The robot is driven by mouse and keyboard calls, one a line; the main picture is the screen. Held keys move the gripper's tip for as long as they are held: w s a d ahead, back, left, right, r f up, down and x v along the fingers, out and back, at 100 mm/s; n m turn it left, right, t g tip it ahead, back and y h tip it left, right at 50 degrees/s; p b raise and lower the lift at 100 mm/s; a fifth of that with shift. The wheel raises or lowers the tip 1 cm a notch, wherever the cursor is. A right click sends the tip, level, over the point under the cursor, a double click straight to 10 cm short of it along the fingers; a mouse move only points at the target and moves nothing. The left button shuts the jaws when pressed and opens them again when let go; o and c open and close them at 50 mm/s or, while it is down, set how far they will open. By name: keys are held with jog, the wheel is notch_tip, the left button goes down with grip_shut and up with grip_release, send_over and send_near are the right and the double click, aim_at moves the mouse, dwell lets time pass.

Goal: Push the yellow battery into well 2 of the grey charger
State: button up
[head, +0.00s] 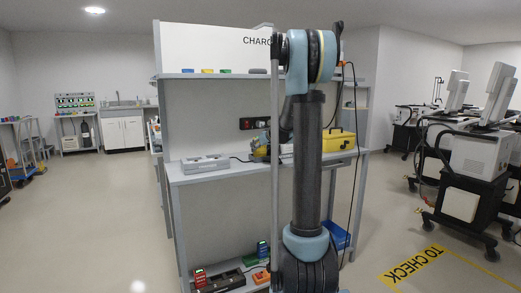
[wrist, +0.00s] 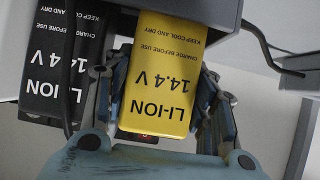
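In the wrist view, the yellow battery (wrist: 165,75), marked LI-ION 14.4 V, lies between the two fingers of my gripper (wrist: 163,80). The fingers sit against its two long sides, so the gripper looks shut on it. The battery's far end meets a grey housing (wrist: 220,12), likely the charger; well numbers and depth are hidden. A dark battery (wrist: 45,75) with the same marking is just left, beyond the left finger. In the head view, a grey charger-like unit (head: 205,163) lies on the middle shelf; my arm hides most of the gripper area.
A black cable (wrist: 268,45) leaves the housing's right side. In the head view, a yellow case (head: 339,140) stands on the shelf right of my arm. Small coloured blocks (head: 208,71) line the upper shelf. A power strip (head: 253,123) is on the back panel. Open floor lies left.

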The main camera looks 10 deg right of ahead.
jog(key=shift+r, duration=0.15)
jog(key=shift+r, duration=1.35)
jog(key=shift+a, duration=0.1)
